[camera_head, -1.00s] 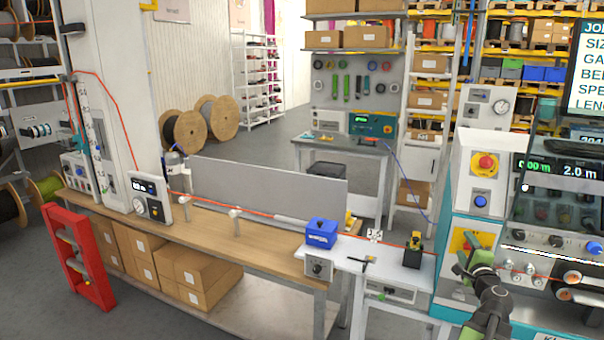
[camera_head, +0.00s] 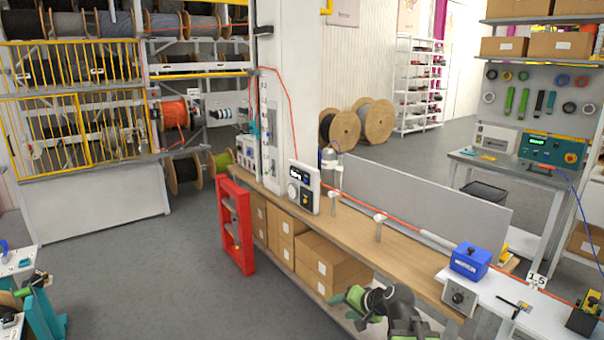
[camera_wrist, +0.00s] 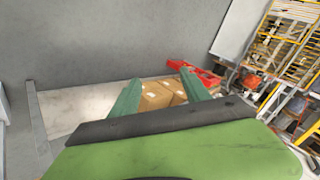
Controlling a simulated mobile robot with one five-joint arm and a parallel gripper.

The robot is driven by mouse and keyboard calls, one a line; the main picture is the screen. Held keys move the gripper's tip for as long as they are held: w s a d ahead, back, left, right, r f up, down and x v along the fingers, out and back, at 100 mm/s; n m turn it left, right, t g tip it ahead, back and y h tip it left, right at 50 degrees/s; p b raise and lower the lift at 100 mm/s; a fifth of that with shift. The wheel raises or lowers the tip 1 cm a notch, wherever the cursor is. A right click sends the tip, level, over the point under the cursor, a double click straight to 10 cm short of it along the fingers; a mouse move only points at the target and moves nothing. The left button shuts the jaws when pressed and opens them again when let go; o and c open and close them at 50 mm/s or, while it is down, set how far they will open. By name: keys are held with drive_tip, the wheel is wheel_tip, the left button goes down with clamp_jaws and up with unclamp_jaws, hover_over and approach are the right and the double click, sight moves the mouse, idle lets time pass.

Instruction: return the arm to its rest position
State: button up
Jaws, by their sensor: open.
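My gripper (camera_head: 346,301) shows at the bottom of the head view, in front of the wooden workbench (camera_head: 408,262) and near the cardboard boxes on its lower shelf. In the wrist view the two green fingers of my gripper (camera_wrist: 158,92) stand apart with nothing between them. Beyond the fingers are brown boxes (camera_wrist: 160,97) and a red frame (camera_wrist: 200,78). The arm is bent low at the bottom of the head view, and much of it is outside the picture.
A blue box (camera_head: 469,261) sits at the bench's right end. Tall cable racks (camera_head: 75,100) stand at the left. Grey floor (camera_head: 150,270) lies open between racks and bench.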

drive_tip(key=s+a+f+n+g+h, duration=0.2)
drive_tip(key=s+a+f+n+g, duration=0.2)
drive_tip(key=s+f, duration=0.25)
drive_tip(key=s+d+f+g+h, duration=0.1)
drive_tip(key=s+d+g+h, duration=0.2)
drive_tip(key=s+d, duration=0.4)
drive_tip(key=shift+s+d+n+g+h, duration=0.3)
drive_tip(key=shift+s+n, duration=0.1)
drive_tip(key=shift+s, duration=0.05)
